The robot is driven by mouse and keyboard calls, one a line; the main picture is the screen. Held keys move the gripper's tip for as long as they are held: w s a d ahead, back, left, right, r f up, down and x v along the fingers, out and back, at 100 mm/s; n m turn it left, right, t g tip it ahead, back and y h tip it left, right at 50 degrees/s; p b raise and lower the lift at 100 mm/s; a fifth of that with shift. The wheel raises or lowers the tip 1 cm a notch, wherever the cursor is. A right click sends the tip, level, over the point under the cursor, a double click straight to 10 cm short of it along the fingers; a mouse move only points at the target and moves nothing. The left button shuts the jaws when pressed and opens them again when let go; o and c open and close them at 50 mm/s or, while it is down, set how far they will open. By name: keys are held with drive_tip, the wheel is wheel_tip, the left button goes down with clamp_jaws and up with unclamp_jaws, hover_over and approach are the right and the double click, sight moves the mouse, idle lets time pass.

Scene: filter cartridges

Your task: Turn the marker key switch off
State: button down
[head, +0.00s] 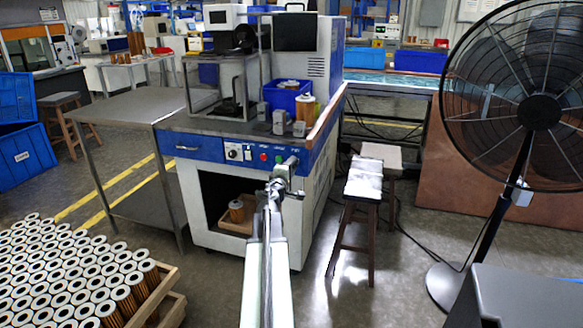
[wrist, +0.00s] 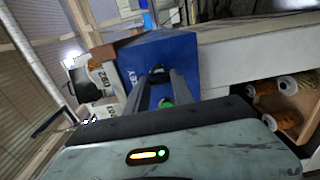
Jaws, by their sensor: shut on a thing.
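The marker is the blue-and-white machine (head: 215,200) in the middle of the head view, with a blue control panel on its front. My gripper (head: 291,163) reaches the right part of this panel, beside the green button (head: 278,160). In the wrist view my gripper (wrist: 160,76) has its two fingers against the blue panel (wrist: 180,55), shut on a small dark part that I take to be the key switch (wrist: 157,71). The fingers hide most of it, so its turn position cannot be read. In the head view my gripper covers it.
A red button (head: 264,157) and a black knob (head: 233,153) sit left of the green button. A stool (head: 364,190) and a large fan (head: 540,110) stand at right. A crate of filter cartridges (head: 165,290) is at lower left.

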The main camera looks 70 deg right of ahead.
drive_tip(key=shift+w, duration=0.1)
drive_tip(key=c, duration=1.1)
unclamp_jaws()
drive_tip(key=a, duration=0.8)
drive_tip(key=shift+s, duration=0.25)
drive_tip(key=shift+d, duration=0.1)
